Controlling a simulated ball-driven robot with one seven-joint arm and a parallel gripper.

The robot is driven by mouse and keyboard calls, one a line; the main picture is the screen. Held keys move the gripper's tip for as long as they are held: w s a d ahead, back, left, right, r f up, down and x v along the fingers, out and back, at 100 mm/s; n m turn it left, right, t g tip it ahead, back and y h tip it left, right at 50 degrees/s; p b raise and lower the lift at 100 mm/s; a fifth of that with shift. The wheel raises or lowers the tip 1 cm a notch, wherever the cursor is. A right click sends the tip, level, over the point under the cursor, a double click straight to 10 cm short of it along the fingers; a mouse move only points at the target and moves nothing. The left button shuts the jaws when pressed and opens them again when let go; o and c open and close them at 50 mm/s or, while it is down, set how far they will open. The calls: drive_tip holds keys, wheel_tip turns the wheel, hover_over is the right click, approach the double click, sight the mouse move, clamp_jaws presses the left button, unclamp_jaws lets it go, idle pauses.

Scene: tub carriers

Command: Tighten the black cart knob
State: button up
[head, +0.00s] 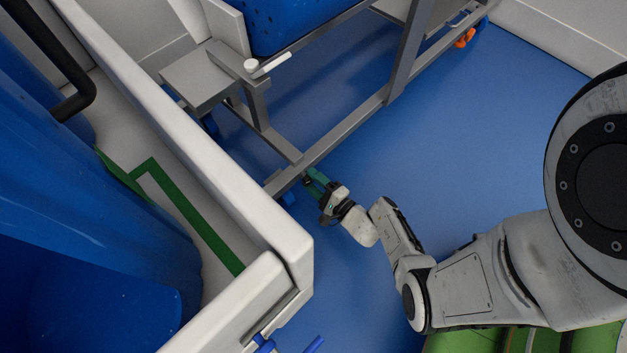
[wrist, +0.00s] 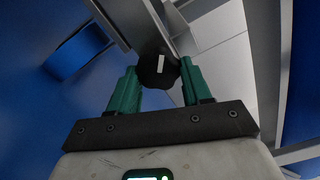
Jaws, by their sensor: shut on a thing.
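The black cart knob (wrist: 158,72) shows in the wrist view between my two green fingers, with a pale bar mark on its face. My gripper (wrist: 157,84) is shut on the knob, one finger on each side. In the head view my gripper (head: 312,181) is low at the lower rail of the grey metal cart frame (head: 340,138). The knob is mostly hidden there by the fingers.
A white wall edge (head: 190,130) runs close on the left of my gripper. The cart carries a blue tub (head: 290,22) and a white-handled lever (head: 270,66). Blue floor (head: 480,130) is clear to the right.

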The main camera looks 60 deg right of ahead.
idle(0.3)
drive_tip(key=o, duration=1.1)
drive_tip(key=shift+c, duration=0.2)
drive_tip(key=p+v, duration=0.2)
drive_tip(key=v, duration=0.9)
drive_tip(key=shift+w, duration=0.1)
